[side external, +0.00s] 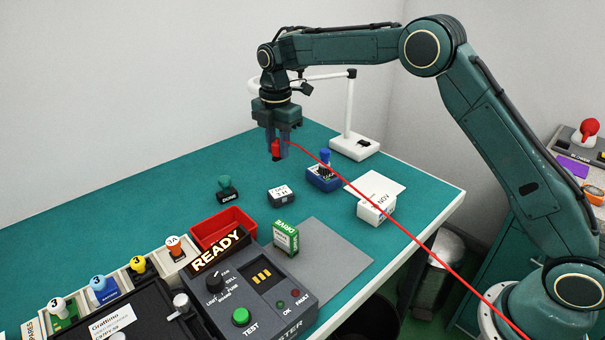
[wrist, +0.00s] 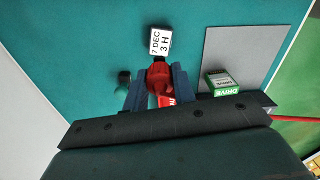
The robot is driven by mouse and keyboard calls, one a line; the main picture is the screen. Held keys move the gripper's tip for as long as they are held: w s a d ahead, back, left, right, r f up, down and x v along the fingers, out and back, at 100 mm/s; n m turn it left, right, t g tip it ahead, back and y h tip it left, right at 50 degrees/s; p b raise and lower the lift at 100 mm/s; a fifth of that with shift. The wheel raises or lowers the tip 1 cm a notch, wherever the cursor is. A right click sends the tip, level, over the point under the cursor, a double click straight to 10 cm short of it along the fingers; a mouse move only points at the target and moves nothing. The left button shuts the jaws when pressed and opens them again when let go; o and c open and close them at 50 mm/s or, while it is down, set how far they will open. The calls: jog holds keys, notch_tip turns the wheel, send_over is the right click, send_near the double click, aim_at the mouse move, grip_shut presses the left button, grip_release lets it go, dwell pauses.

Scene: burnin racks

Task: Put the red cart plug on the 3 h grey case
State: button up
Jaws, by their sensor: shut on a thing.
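My gripper (side external: 278,146) is shut on the red cart plug (side external: 275,149) and holds it upright, high above the teal table. A red cable runs from the plug to the lower right. In the wrist view the red plug (wrist: 159,78) sits between the two fingers of my gripper (wrist: 157,88). The 3 h grey case (side external: 281,197) is a small dark block with a white label on top, standing on the table below the plug. In the wrist view its label (wrist: 160,43) reads "7 DEC 3 H", just beyond the plug. No plug shows on it.
A green plug (side external: 226,186) on a dark case stands left of it, a blue case (side external: 324,180) with a blue plug to the right. A white case (side external: 376,209), green drive box (side external: 285,238), red tray (side external: 223,228) and tester (side external: 263,292) stand nearer. A white lamp (side external: 354,146) stands behind.

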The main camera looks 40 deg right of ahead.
jog(key=shift+f, duration=4.8)
jog(key=shift+f, duration=0.1)
jog(key=o, duration=1)
notch_tip(320, 180, up, 11)
jog(key=shift+r, duration=0.65)
